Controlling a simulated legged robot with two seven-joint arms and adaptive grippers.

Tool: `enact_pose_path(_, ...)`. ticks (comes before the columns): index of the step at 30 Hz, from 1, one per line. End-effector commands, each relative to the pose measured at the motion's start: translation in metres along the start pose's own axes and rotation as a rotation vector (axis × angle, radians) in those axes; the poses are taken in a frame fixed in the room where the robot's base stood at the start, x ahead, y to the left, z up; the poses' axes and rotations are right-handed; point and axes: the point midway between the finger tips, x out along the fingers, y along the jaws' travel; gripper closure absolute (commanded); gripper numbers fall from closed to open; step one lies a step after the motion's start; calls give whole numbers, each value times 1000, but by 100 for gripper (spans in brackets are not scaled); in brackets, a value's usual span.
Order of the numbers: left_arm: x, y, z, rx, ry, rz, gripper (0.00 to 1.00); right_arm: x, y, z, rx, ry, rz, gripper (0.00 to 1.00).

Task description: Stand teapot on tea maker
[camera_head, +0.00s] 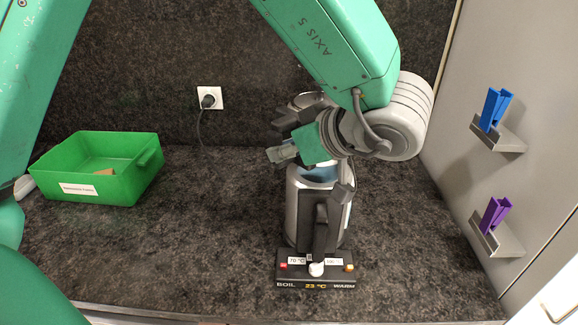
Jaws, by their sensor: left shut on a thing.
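On the base is a tall silver kettle (293,215) with a black handle facing me. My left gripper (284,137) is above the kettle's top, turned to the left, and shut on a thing. My right gripper is not in view.
A green labelled bin (122,181) stands on the counter at the left. A wall socket with a plug (208,99) is behind. Blue (494,110) and purple (495,215) clips sit on small shelves on the right wall. The counter between bin and tea maker is clear.

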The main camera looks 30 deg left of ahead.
Motion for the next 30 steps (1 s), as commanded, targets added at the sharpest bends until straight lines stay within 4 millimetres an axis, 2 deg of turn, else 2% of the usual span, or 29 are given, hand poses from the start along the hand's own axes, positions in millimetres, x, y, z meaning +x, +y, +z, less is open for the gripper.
enact_pose_path(5,4,1,12,-2,6,2,100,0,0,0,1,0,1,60)
enact_pose_path(10,20,0,29,-1,3,1,100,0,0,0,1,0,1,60)
enact_pose_path(17,26,0,30,-6,-3,4,100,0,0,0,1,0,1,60)
enact_pose_path(18,27,-1,31,-2,-5,2,68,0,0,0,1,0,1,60)
enact_pose_path(19,26,-1,31,-2,-5,2,61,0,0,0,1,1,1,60)
enact_pose_path(27,22,0,32,-1,-1,1,61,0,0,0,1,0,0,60)
enact_pose_path(30,14,1,33,-1,1,2,61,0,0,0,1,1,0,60)
